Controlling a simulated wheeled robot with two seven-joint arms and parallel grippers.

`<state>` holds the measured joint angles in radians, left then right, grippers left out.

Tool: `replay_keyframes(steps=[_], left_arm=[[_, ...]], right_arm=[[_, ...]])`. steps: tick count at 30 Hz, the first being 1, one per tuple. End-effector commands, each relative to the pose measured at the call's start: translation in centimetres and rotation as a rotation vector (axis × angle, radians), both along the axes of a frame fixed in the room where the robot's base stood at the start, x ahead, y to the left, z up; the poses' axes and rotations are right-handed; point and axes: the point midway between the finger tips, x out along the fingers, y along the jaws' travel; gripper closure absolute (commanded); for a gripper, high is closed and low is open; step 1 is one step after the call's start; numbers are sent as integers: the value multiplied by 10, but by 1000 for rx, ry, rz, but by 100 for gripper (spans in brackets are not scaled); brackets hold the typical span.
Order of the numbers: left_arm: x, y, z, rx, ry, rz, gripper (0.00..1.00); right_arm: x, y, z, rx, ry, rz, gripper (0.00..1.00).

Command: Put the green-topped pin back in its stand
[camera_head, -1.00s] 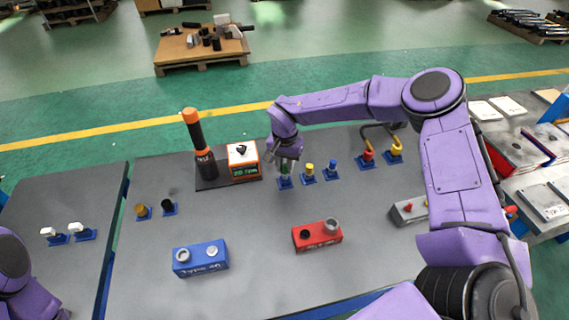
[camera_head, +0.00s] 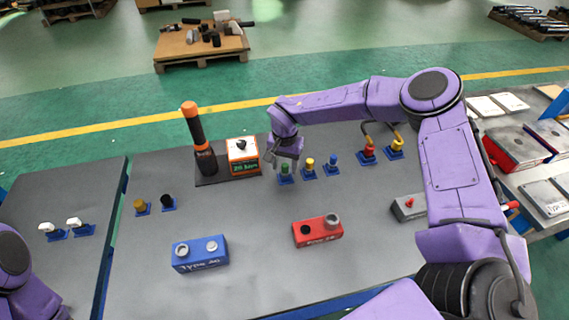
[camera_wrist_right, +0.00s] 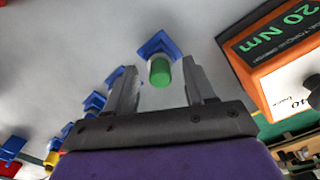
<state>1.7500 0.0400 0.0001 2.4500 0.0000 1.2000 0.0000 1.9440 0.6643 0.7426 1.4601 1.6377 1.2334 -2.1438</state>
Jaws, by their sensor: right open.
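The green-topped pin (camera_head: 284,169) stands upright in its blue stand (camera_head: 286,181), at the left end of a row with a yellow-topped and a blue-topped pin. In the right wrist view the green top (camera_wrist_right: 160,71) shows between the fingers, with the blue stand (camera_wrist_right: 152,43) beyond it. My right gripper (camera_head: 272,158) is open and empty, just behind and left of the pin in the head view. Its two fingers (camera_wrist_right: 160,78) are apart with clear gaps to the green top. My left gripper is outside the view; only part of that arm shows at the lower left.
An orange-and-white torque box (camera_head: 243,168) and an orange-handled tool (camera_head: 198,140) stand close left of the right gripper. A yellow-topped pin (camera_head: 310,164) and a blue-topped pin (camera_head: 332,160) stand to the right. A red box (camera_head: 318,230) and a blue box (camera_head: 200,254) lie in front.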

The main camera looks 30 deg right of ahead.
Motion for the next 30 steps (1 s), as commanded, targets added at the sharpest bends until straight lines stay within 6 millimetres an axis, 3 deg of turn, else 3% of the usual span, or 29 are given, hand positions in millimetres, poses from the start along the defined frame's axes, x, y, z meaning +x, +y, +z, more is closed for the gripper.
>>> replay_keyframes(steps=[18,26,30], left_arm=[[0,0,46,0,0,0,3],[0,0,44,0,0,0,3],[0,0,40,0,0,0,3]], right_arm=[[0,0,52,0,0,0,46],[0,0,50,0,0,0,46],[1,0,59,1,-4,-1,46]])
